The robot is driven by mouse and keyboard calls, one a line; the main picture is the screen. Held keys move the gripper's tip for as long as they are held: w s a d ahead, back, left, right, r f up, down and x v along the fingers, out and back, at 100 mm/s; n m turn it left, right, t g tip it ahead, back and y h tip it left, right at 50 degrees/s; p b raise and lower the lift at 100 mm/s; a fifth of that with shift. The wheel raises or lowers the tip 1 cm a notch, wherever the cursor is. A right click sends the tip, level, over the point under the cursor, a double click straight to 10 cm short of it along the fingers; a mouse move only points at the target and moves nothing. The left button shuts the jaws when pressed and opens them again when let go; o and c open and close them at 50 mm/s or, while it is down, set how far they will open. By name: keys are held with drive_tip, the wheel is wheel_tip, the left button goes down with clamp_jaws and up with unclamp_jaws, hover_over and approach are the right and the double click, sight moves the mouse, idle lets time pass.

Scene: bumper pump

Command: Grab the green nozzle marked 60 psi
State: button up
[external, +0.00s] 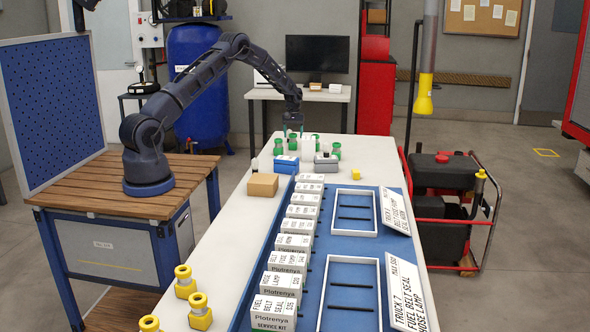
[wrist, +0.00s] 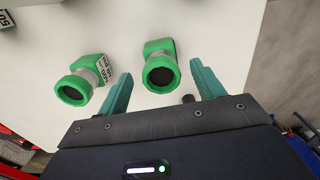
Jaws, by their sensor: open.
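My gripper (external: 292,124) is open above the far end of the long white table. In the wrist view its teal fingers (wrist: 161,76) point toward a green nozzle (wrist: 160,66) that lies between their tips in the picture, with no label visible on it. I cannot tell how high above it they are. A second green nozzle (wrist: 85,82) lies to the left, outside the left finger.
White labelled boxes (external: 282,262) line the blue tray (external: 345,250). Yellow fittings (external: 199,311) stand at the near left.

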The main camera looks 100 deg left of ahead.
sight(293, 142)
drive_tip(key=shift+s+f, duration=0.1)
drive_tip(key=shift+f, duration=2.75)
drive_tip(key=c, duration=1.2)
